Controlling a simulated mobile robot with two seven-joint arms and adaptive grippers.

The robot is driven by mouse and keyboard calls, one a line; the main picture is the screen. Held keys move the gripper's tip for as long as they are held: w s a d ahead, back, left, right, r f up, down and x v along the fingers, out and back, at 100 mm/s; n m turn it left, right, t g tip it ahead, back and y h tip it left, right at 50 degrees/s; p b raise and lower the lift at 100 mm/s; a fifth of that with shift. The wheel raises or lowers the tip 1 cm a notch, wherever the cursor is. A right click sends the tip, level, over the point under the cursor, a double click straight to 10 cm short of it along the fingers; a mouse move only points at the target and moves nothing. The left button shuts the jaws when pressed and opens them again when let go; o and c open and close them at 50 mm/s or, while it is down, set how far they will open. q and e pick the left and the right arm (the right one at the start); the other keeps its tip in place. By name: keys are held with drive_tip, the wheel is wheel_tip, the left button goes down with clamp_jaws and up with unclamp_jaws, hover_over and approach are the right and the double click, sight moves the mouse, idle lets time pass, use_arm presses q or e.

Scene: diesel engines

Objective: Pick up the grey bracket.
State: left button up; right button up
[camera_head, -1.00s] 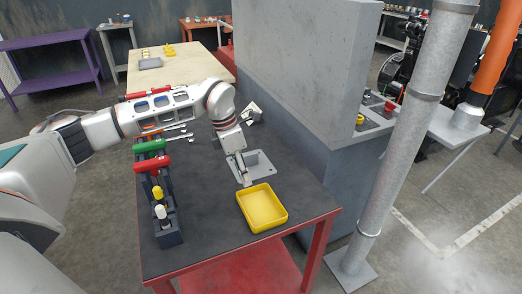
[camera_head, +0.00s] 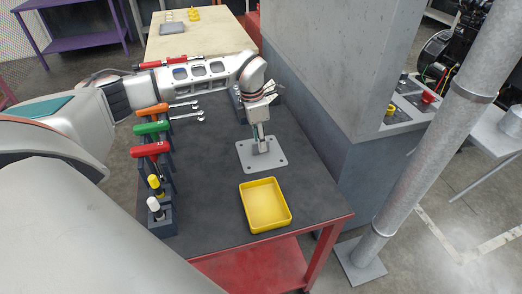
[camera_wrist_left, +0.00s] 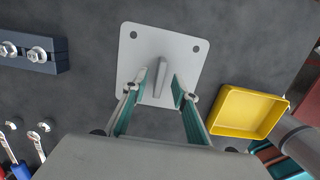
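The grey bracket (camera_head: 248,160) lies on the dark tabletop behind the yellow tray. It is a flat plate with corner holes and an upright rib; in the left wrist view the whole plate (camera_wrist_left: 188,48) shows. My left gripper (camera_head: 261,144) points down over the middle of the plate. In the left wrist view the left gripper (camera_wrist_left: 158,86) is open, with one finger on each side of the rib and a gap to it on both sides. In the head view the gripper hides part of the rib. My right gripper is not in view.
The yellow tray (camera_head: 265,205) sits in front of the bracket, near the table's front edge. A rack with red, green and orange-handled tools (camera_head: 152,150) stands at the left. A grey block (camera_head: 330,80) rises beyond the table's right side, with a metal pole (camera_head: 425,150) farther right.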

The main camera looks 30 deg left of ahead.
use_arm(q)
drive_tip(key=shift+w+f, duration=0.15)
drive_tip(key=shift+f, duration=0.7)
clamp_jaws()
drive_tip(key=shift+r, duration=0.1)
